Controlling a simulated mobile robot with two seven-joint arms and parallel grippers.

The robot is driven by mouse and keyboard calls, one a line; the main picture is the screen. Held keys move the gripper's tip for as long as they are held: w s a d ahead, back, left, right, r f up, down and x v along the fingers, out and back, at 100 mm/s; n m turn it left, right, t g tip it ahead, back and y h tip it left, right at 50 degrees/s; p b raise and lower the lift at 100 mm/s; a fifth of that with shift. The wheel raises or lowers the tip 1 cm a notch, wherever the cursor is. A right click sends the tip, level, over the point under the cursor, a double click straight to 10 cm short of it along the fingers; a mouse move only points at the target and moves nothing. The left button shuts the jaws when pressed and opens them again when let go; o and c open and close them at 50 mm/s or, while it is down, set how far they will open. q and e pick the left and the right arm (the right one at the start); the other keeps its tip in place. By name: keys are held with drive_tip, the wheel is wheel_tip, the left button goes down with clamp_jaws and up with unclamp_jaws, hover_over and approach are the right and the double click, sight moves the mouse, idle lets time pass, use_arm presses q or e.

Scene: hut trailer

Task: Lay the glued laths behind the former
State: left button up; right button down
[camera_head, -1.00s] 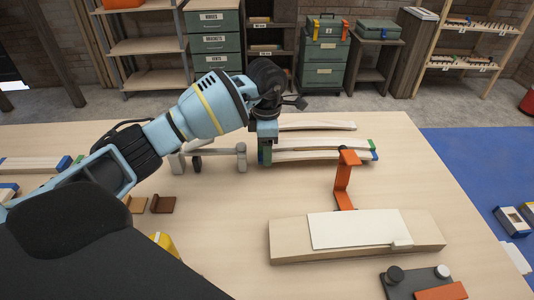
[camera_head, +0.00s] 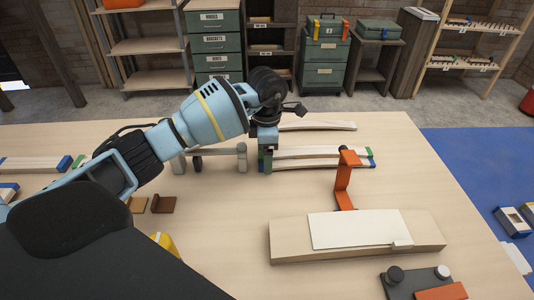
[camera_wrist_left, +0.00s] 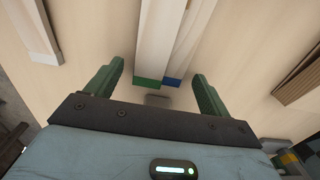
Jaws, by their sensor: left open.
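My right gripper is out of view.
An orange clamp (camera_head: 343,180) stands upright between laths and block. A grey stand (camera_head: 241,158) is left of my gripper. A dark plate with knobs (camera_head: 415,280) is at the front right. Bare table lies at the right.

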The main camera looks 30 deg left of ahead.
use_arm(q)
wheel_tip(320, 180, up, 11)
idle(0.4)
